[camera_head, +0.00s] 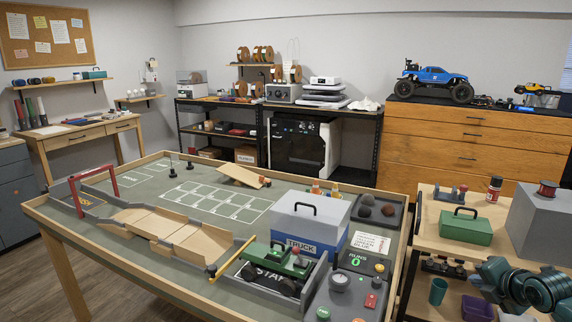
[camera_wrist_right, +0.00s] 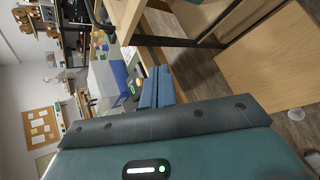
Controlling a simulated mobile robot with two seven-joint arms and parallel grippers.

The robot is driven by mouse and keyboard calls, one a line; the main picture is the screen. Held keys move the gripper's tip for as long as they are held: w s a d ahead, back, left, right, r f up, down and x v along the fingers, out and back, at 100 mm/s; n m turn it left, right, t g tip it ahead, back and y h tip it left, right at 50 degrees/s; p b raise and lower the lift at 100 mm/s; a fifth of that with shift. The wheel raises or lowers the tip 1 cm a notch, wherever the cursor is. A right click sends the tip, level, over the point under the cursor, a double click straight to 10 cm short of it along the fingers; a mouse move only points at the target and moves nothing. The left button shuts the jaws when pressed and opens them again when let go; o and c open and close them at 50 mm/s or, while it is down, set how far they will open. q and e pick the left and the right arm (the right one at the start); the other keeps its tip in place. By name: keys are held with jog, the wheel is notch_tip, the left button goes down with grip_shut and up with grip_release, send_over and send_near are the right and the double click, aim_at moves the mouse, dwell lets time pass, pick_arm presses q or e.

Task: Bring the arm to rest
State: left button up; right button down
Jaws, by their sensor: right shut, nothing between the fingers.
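My right arm comes in at the lower right of the head view, with its teal and dark gripper (camera_head: 487,276) over the small wooden side table (camera_head: 443,256). My left arm and left gripper are not in the head view.
A green toolbox (camera_head: 464,228), a teal cup (camera_head: 438,291) and a purple bin (camera_head: 477,308) are close to the right arm. A grey box (camera_head: 541,222) stands behind it. The rimmed course table (camera_head: 110,262) with a truck box (camera_head: 307,222) is to the left.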

jog(key=s+d+r+m+h, duration=0.2)
jog(key=s+d, duration=0.2)
jog(key=d, duration=0.4)
jog(key=w+d+r+m+t+h, duration=0.2)
jog(key=r+m+t, duration=0.15)
jog(key=m, duration=0.45)
jog(key=w+d+r+m+t+h, duration=0.1)
jog(key=d+r+m+t+h, duration=0.1)
jog(key=r+m, duration=0.4)
jog(key=s+a+f+m+g+y, duration=0.1)
jog(key=s+a+f+y, duration=0.3)
jog(key=a+f, duration=0.7)
jog(key=s+a+f+g+y, duration=0.2)
jog(key=s+a+f, duration=0.3)
jog(key=a+f, duration=0.6)
pick_arm(q)
jog(key=p, duration=0.2)
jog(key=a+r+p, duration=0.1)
jog(key=p, duration=0.2)
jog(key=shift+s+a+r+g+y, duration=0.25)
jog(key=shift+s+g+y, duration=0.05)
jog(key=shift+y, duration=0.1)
pick_arm(e)
jog(key=s+a+f+m+g+y, duration=0.1)
jog(key=s+a+m+g+y, duration=0.1)
jog(key=s+a, duration=1.7)
jog(key=shift+a+m+y, duration=0.7)
jog(key=shift+a+m, duration=0.15)
jog(key=shift+m, duration=0.05)
